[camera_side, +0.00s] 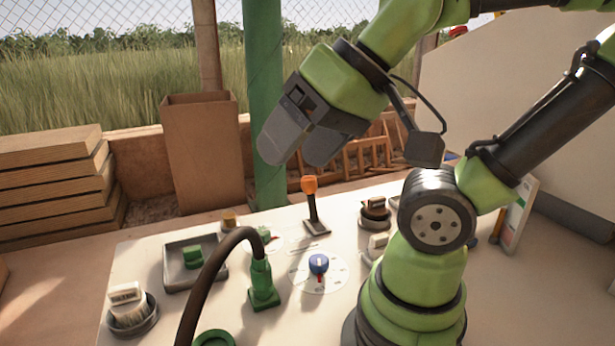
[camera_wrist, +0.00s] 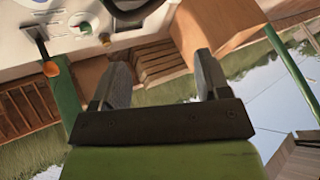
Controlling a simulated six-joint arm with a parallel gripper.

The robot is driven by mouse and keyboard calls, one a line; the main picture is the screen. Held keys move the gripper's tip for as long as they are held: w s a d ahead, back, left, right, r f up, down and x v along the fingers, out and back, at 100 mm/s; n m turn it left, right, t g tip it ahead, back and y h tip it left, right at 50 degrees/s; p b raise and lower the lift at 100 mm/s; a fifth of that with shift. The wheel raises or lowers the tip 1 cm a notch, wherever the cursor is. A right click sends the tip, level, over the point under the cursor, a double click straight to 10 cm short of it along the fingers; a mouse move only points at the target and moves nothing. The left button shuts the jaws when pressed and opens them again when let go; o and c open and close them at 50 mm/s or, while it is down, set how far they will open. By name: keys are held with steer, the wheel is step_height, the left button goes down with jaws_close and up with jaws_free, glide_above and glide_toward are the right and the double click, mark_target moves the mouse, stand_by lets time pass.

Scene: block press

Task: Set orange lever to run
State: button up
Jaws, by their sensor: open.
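The orange lever (camera_side: 311,186) stands on a small dark base on the white board, its dark stem nearly upright with a slight tilt. In the wrist view the orange lever (camera_wrist: 50,68) shows at the left, beside the green post. My gripper (camera_side: 290,160) is raised above and behind the board, up and left of the lever in the side view. It is open and empty, apart from the lever. In the wrist view my gripper (camera_wrist: 165,75) has its two fingers spread with nothing between them. The lever's markings are too small to read.
The board also carries a blue knob (camera_side: 319,264), a green connector with a dark hose (camera_side: 262,280), a grey tray (camera_side: 174,270) with a green block, and a brush (camera_side: 128,306). A green post (camera_side: 264,100) and cardboard box (camera_side: 205,150) stand behind.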

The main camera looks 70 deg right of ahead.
steer(key=w+d+r+g+h, duration=0.1)
steer(key=w+d+r, duration=0.1)
steer(key=w+d, duration=0.3)
steer(key=m+g+h, duration=0.2)
steer(key=g, duration=0.5)
glide_above(309, 176)
steer(key=a, duration=0.1)
steer(key=f, duration=1.4)
steer(key=shift+w+a+f, duration=0.15)
steer(key=shift+w+f, duration=0.05)
steer(key=shift+w, duration=0.15)
steer(key=shift+s+d+f, duration=0.15)
steer(key=shift+d+f, duration=0.15)
steer(key=shift+f, duration=0.35)
steer(key=f, duration=0.9)
steer(key=shift+s+d, duration=0.2)
steer(key=shift+d, duration=0.15)
steer(key=shift+c, duration=0.3)
